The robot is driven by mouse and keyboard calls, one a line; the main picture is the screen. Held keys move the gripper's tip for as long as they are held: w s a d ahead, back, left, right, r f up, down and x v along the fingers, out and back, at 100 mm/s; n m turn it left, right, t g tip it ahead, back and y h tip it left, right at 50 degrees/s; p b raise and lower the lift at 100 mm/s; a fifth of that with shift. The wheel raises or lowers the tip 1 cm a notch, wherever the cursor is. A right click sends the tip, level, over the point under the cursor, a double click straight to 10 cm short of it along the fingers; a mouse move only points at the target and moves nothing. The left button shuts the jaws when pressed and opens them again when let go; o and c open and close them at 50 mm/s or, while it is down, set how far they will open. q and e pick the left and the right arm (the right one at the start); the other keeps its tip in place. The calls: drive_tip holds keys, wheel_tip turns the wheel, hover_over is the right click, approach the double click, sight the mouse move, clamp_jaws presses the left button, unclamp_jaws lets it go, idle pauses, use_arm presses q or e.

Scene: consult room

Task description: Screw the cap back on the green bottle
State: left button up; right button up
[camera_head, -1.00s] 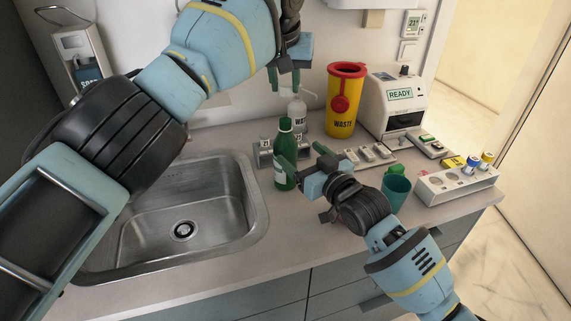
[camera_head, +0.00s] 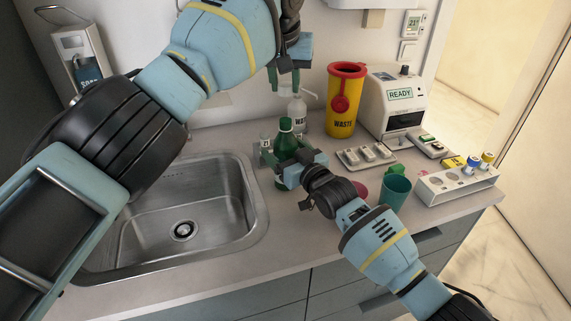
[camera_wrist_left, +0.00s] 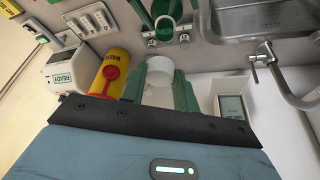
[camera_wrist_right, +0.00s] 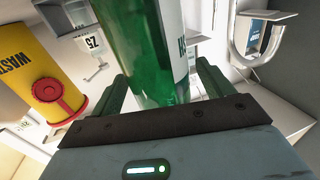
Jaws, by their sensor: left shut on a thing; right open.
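The green bottle (camera_head: 287,146) stands upright on the counter right of the sink, its lower part hidden behind my right gripper. My right gripper (camera_head: 284,172) is open at the bottle's body. In the right wrist view the bottle (camera_wrist_right: 150,50) passes between its two spread fingers (camera_wrist_right: 160,88); contact cannot be told. My left gripper (camera_head: 288,82) is high above the bottle, pointing down. In the left wrist view it is shut on a white round cap (camera_wrist_left: 157,66). The bottle's top (camera_wrist_left: 163,10) shows beyond the cap, clearly apart from it.
The sink (camera_head: 258,215) lies left of the bottle. A white bottle (camera_head: 298,112) and a yellow waste bin (camera_head: 343,112) stand behind. A tray (camera_head: 345,160), teal cup (camera_head: 394,191) and white rack (camera_head: 450,187) are to the right.

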drive_tip(key=shift+c, duration=0.4)
drive_tip(key=c, duration=1.4)
use_arm(q)
hover_over(286, 119)
drive_tip(key=s, duration=0.2)
drive_tip(key=shift+a+f, duration=0.15)
drive_tip(key=shift+f, duration=2.4)
drive_tip(key=shift+f, duration=0.9)
drive_tip(key=shift+f, duration=0.55)
use_arm(e)
clamp_jaws()
use_arm(q)
drive_tip(key=m+h, duration=0.1)
drive_tip(key=m, duration=0.2)
drive_tip(key=m+g+h, duration=0.1)
drive_tip(key=m, duration=0.2)
drive_tip(key=m+g+h, duration=0.1)
drive_tip(key=m, duration=0.2)
drive_tip(key=shift+w+a+m, duration=0.2)
drive_tip(key=shift+a+m, duration=0.1)
drive_tip(key=shift+m, duration=0.1)
